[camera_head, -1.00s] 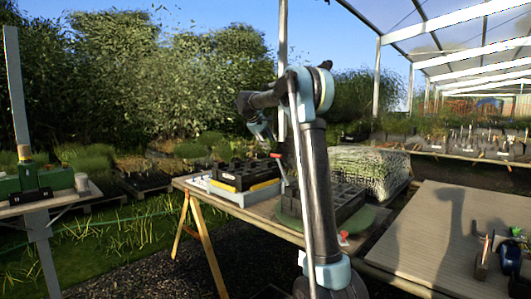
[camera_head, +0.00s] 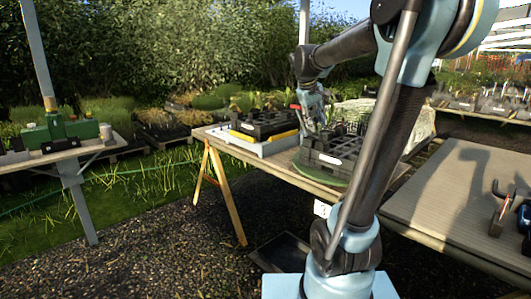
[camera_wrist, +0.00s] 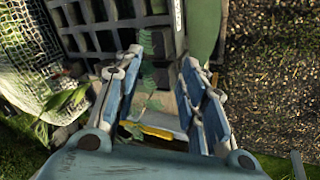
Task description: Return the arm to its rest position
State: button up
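My gripper (camera_head: 320,122) hangs low over the wooden table, near the dark slotted crate (camera_head: 332,162), with my arm bent above it. In the wrist view my gripper (camera_wrist: 160,72) has its two blue fingers spread apart. Small green leaves and a dark block show in the gap between them. I cannot tell whether these are below the fingers or between them, but neither finger clearly presses on anything. The crate's open grid (camera_wrist: 105,15) shows beyond the fingertips.
A black tray with plants (camera_head: 265,124) sits in a white tray (camera_head: 240,145), left of the crate. A grey slatted bench (camera_head: 460,195) stands right. A side table with a green device (camera_head: 60,130) stands left. Gravel lies in front.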

jog(key=s+f+m+y, duration=0.1)
jog(key=s+f+m, duration=0.1)
jog(key=s+f, duration=1)
jog(key=s+f+m+g+y, duration=0.1)
jog(key=s+f+m+y, duration=0.1)
jog(key=s+f, duration=1)
jog(key=s, duration=0.6)
jog(key=shift+a, duration=0.35)
jog(key=shift+w+f, duration=0.1)
jog(key=shift+w+f, duration=0.2)
jog(key=shift+w, duration=0.25)
jog(key=shift+c, duration=0.6)
